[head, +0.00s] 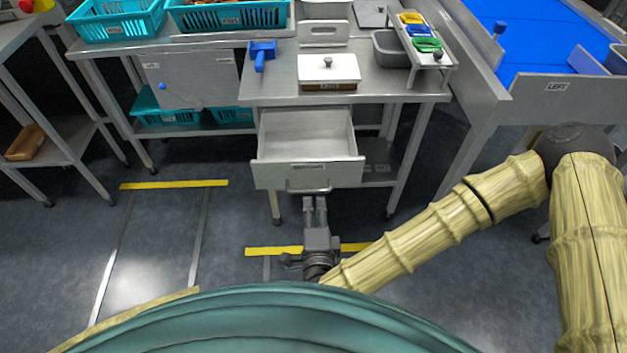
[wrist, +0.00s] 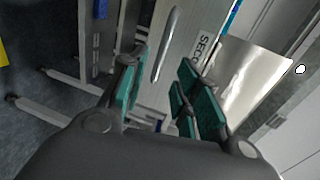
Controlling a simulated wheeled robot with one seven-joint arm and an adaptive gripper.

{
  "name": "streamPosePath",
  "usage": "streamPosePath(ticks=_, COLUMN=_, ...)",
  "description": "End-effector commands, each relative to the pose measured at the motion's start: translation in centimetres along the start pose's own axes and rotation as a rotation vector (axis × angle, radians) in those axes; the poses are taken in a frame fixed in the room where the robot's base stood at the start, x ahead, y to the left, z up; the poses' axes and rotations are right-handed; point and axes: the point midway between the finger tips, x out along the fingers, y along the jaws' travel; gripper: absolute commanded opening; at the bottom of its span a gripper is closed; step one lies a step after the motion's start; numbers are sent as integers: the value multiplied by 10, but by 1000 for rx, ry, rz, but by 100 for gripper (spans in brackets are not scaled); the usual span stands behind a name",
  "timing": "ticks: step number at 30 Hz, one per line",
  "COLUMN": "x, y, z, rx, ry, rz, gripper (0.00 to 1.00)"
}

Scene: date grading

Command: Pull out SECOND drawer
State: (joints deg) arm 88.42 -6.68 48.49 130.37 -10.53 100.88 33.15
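The SECOND drawer (head: 307,172) stands pulled out from under the steel table, and its visible inside is empty. Its front also shows in the wrist view (wrist: 190,35), with a label of which "SECO" is readable. Its bar handle (head: 309,190) faces me and lies ahead of my fingers in the wrist view (wrist: 167,45). My gripper (head: 315,203) is just in front of the handle. In the wrist view its green-padded fingers (wrist: 160,95) are apart with nothing held between them. Whether a finger touches the handle I cannot tell.
A steel table (head: 270,85) above the drawer bears a white-topped box (head: 328,70), a blue scoop (head: 262,52) and a rack of coloured trays (head: 422,42). A blue-bedded station (head: 545,40) stands at right. Floor at left with yellow strips (head: 174,184) is clear.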

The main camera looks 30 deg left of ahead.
Motion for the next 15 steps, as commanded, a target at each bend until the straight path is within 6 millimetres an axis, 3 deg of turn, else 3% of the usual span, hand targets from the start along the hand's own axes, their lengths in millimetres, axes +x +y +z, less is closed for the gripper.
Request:
streamPosePath(ticks=6, x=-32, y=1, z=0, rx=0, ry=0, rz=2, gripper=32)
streamPosePath(ticks=15, x=-45, y=0, z=0, rx=-1, ry=1, rz=0, gripper=32)
